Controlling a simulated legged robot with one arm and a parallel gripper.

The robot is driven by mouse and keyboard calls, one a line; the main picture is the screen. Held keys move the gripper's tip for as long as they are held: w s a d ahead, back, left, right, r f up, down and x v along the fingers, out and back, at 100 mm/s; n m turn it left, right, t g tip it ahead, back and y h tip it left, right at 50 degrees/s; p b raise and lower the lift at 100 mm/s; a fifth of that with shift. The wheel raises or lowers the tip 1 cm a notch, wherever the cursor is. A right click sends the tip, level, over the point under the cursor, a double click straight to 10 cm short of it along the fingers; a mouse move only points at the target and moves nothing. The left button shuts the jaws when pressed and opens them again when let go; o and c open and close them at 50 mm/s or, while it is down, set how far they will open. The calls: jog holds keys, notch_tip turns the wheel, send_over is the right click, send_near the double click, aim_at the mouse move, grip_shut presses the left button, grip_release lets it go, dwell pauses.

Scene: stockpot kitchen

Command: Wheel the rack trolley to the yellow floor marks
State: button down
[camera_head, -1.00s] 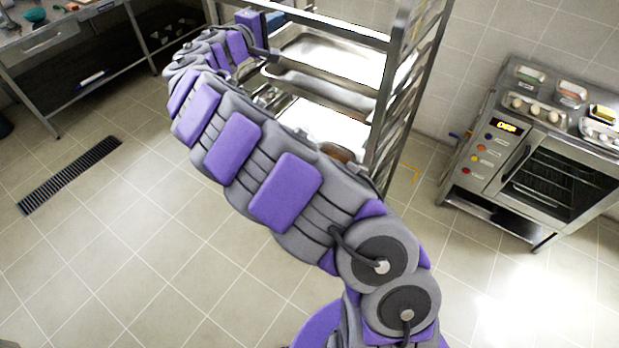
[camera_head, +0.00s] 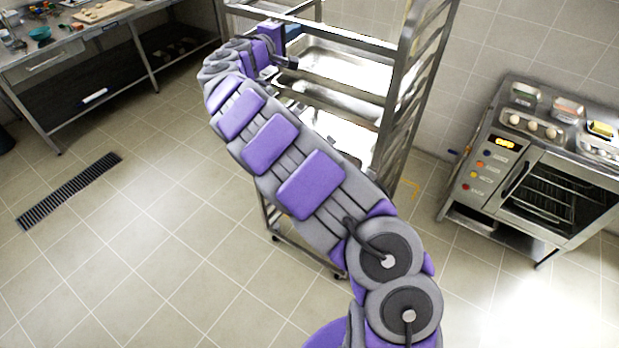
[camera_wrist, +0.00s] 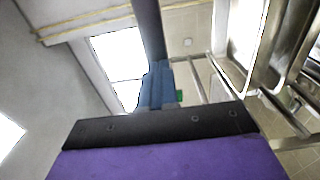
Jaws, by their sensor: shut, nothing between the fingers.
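The rack trolley (camera_head: 398,95) is a tall steel frame with side rails and shiny trays (camera_head: 345,68), standing upright behind my arm. Its lower frame and a caster show below my arm. In the wrist view the blue fingers (camera_wrist: 158,88) are together beside a dark upright bar. Whether they touch the frame I cannot tell.
A steel oven (camera_head: 540,185) with food trays on top stands at the right. A steel worktable (camera_head: 75,50) stands at the upper left. A dark floor drain (camera_head: 68,190) lies at the left. The tiled floor at front left is clear.

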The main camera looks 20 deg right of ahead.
jog(key=shift+x, duration=1.95)
jog(key=b+v, duration=0.3)
jog(key=v, duration=0.7)
jog(key=shift+a, duration=0.2)
jog(key=shift+d, duration=0.1)
